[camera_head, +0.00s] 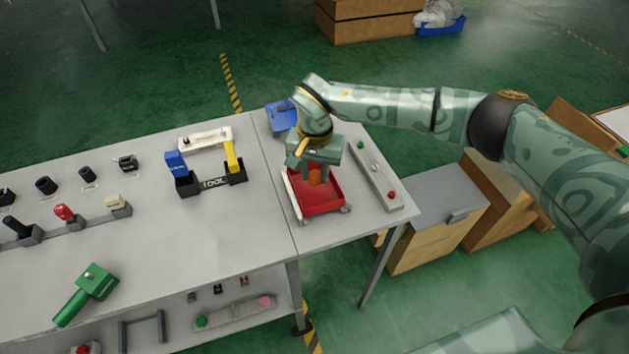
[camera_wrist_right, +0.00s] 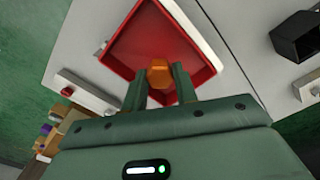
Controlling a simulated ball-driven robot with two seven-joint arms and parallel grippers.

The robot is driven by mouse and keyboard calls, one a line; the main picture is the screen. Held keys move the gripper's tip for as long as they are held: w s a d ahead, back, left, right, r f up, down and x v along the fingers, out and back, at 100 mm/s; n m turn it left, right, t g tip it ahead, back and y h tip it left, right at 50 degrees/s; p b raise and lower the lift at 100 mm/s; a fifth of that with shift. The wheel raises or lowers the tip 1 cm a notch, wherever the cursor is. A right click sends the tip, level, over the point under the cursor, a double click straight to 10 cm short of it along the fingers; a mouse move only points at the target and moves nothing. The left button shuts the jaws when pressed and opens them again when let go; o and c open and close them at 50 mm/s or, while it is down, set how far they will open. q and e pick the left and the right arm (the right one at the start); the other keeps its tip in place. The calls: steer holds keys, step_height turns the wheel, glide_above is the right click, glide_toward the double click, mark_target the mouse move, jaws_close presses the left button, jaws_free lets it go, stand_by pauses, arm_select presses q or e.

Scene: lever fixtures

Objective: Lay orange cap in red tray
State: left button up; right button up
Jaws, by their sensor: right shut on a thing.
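The red tray (camera_head: 321,204) stands on the right part of the grey table in the head view. It fills the upper middle of the right wrist view (camera_wrist_right: 125,58). My right gripper (camera_head: 317,180) is over the tray, pointing down. The cap is within the tray's outline in both views. I cannot tell whether it touches the tray floor. My left gripper is not in view.
A long grey fixture with green and red knobs (camera_head: 377,177) lies right of the tray. A blue container (camera_head: 281,117) stands behind it. A green lever (camera_head: 86,294) is at front left.

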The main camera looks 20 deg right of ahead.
mark_target(315, 174)
steer(key=shift+f+b, duration=0.3)
steer(key=shift+f, duration=1.2)
steer(key=shift+f, duration=0.1)
steer(key=o, duration=1.1)
step_height(315, 174, up, 11)
steer(key=shift+p, duration=1.2)
steer(key=shift+r, duration=0.65)
